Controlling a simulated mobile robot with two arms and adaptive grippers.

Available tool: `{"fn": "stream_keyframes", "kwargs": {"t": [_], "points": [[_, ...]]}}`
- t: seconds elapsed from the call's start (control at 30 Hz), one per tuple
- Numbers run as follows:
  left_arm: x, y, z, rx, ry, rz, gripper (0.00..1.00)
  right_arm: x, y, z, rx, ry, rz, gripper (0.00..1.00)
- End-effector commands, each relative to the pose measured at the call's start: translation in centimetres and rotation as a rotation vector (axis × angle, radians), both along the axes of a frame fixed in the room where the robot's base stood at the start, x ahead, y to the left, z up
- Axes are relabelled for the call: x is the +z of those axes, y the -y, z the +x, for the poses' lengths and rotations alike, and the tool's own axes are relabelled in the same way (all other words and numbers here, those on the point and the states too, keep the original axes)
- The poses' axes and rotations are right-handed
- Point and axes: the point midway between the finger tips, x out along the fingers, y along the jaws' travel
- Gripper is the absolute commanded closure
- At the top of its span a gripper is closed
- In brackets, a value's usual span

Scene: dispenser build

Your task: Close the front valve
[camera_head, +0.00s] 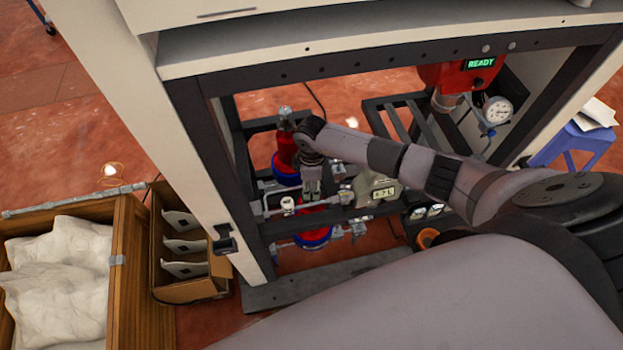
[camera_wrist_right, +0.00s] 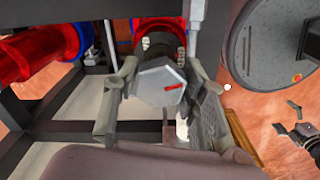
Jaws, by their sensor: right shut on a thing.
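My right gripper (camera_head: 312,190) reaches down into the dark frame of the dispenser, at the red and blue pipe parts. In the right wrist view its two grey fingers (camera_wrist_right: 160,105) stand on either side of a grey hexagonal knob (camera_wrist_right: 157,80) with a small red mark, and are shut on it. The knob is in front of a red round pipe part (camera_wrist_right: 160,42). In the head view the gripper hides the knob. I cannot tell from the mark how far the valve is turned. My left gripper (camera_wrist_right: 287,117) shows small at the right of the wrist view, fingers apart and empty.
A red unit with a READY display (camera_head: 481,63) and a gauge (camera_head: 498,111) hang at the upper right of the frame. A meter (camera_head: 383,193) is right of my gripper. A wooden crate (camera_head: 128,255) and a cardboard box (camera_head: 190,291) stand left. A blue stool (camera_head: 583,145) stands right.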

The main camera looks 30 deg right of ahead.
Motion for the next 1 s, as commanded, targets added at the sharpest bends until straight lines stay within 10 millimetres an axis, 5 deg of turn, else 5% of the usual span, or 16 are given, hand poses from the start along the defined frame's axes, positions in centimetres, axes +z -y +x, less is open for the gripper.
{"fn": "stream_keyframes", "kwargs": {"t": [1.0], "points": [[2.0, 0.0, 0.0, 0.000, 0.000, 0.000, 0.00, 0.1, -0.1, 0.0, -0.245, 0.000, 0.001, 0.95]]}}
